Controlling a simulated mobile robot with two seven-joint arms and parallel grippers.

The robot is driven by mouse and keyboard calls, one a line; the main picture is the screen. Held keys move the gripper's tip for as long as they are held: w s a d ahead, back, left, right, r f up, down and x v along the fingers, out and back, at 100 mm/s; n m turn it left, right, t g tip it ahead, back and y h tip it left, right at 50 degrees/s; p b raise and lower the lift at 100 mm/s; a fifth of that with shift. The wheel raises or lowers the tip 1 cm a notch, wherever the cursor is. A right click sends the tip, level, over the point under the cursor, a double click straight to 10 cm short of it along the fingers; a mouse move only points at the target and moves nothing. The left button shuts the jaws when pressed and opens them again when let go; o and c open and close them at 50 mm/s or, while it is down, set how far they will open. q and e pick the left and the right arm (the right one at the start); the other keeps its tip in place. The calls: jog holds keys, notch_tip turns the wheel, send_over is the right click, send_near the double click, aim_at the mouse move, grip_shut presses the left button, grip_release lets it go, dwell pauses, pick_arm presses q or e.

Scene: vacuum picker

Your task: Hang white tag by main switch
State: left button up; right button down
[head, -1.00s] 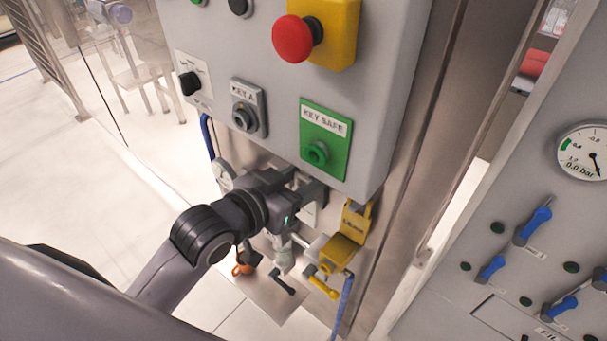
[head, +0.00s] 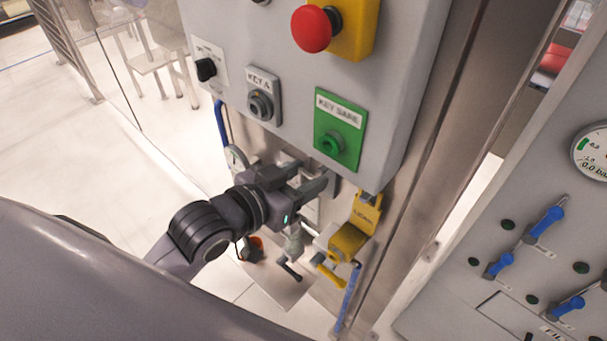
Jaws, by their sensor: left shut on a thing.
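My left gripper (head: 312,183) is just under the lower edge of the grey control box, in front of the steel back plate. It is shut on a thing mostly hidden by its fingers. A pale patch (head: 311,211) below the fingers may be the white tag, but I cannot tell for certain. A black rotary knob (head: 206,69) on a white plate sits at the box's left; its label is too small to read. I cannot make out which part is the main switch. My right gripper is out of view.
The grey box carries a red button (head: 312,29), a KEY A lock (head: 261,101) and a green KEY SAFE plate (head: 338,126). A yellow LEAK plate (head: 366,214) and yellow valve (head: 345,243) stand close right of the gripper. A gauge panel with blue levers (head: 545,222) stands at right.

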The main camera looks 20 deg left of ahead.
pick_arm(q)
jog(key=shift+f+p+v, duration=0.2)
jog(key=shift+p+v, duration=0.05)
jog(key=shift+v, duration=0.9)
jog(key=shift+f+p+v, duration=0.2)
jog(key=shift+p+v, duration=0.05)
jog(key=shift+v, duration=0.9)
jog(key=shift+s, duration=0.15)
jog(key=shift+a, duration=0.1)
